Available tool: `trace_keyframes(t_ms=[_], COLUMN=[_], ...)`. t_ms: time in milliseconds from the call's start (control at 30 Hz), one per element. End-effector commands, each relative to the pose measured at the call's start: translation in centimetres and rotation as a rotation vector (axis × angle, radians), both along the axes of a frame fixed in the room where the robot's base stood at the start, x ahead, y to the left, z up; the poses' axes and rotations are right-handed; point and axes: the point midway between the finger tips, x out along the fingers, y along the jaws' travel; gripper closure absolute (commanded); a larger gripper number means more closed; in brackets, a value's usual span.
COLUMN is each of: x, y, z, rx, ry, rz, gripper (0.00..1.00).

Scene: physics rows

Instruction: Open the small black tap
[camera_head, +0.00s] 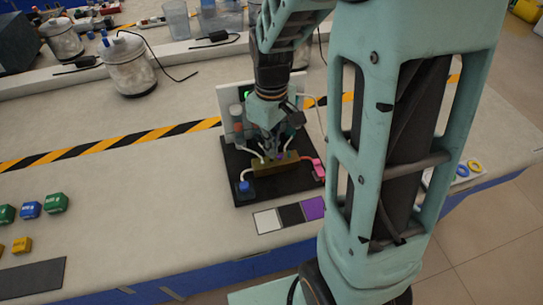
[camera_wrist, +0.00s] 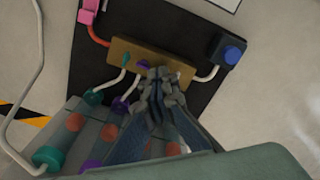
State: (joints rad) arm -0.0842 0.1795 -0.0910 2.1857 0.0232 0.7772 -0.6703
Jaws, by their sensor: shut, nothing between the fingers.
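A brass-coloured block (camera_head: 275,168) lies on a black board (camera_head: 250,200) on the bench. The block (camera_wrist: 130,55) also shows in the wrist view, with a small green fitting (camera_wrist: 126,60) and a small purple fitting (camera_wrist: 145,64) on it. My gripper (camera_wrist: 158,76) is shut with nothing between its fingers. Its tips are over the front edge of the block, beside the purple fitting; I cannot tell whether they touch it. I cannot make out a small black tap; the fingers hide part of the block. In the head view my gripper (camera_head: 272,152) points down at the block.
A black block with a blue knob (camera_wrist: 233,54) and a pink fitting (camera_wrist: 88,12) join the brass block by tubes. Upright tubes (camera_wrist: 75,125) with coloured ends stand close to my fingers. White, black and purple squares (camera_head: 290,213) lie in front of the board.

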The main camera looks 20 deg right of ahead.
Motion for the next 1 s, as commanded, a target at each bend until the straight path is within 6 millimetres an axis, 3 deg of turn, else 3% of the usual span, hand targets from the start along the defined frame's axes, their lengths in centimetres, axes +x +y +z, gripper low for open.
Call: trace_keyframes(t_ms=[500,1000], x=[0.00,-0.01], y=[-0.05,0.00], z=[0.03,0.04], rx=[0.000,0.001], ry=[0.000,0.001], rz=[0.534,0.646], gripper=[1.00,1.00])
